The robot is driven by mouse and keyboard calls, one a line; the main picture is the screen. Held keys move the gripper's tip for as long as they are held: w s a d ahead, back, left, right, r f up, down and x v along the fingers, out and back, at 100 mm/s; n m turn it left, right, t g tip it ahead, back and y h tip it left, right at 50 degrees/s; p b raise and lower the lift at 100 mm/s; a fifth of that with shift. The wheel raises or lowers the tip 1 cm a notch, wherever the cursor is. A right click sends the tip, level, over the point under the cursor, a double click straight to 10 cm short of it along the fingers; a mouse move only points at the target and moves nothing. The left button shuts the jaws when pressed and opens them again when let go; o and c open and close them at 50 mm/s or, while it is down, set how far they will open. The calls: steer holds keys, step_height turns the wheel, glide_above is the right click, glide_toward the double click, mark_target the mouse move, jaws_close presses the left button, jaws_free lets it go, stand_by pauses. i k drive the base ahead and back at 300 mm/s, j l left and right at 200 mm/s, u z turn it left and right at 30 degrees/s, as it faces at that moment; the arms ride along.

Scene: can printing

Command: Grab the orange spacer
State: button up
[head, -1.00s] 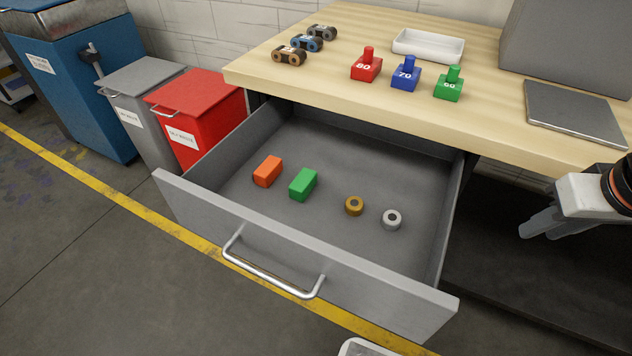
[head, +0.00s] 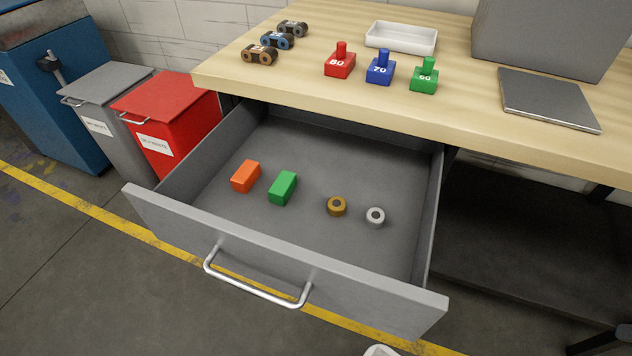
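The orange spacer (head: 245,176) is a small block lying in the open grey drawer (head: 290,245), on the left part of its floor. A green block (head: 283,187) lies just to its right, with a small gap between them. Nothing covers the orange spacer. My gripper is not in the head view.
A brass ring (head: 337,206) and a silver ring (head: 375,217) lie further right in the drawer. The wooden table (head: 300,95) overhangs the drawer's back. Red (head: 170,120) and grey (head: 105,110) bins stand at the left. The drawer's front right floor is bare.

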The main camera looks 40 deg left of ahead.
mark_target(244, 178)
steer(key=k+j+z, duration=0.3)
steer(key=k, duration=0.25)
steer(key=k+j+u, duration=0.1)
steer(key=u, duration=0.35)
steer(key=k+j+u, duration=0.15)
steer(key=u, duration=0.3)
steer(key=j+u, duration=0.15)
steer(key=u, duration=0.3)
steer(key=k+j, duration=0.05)
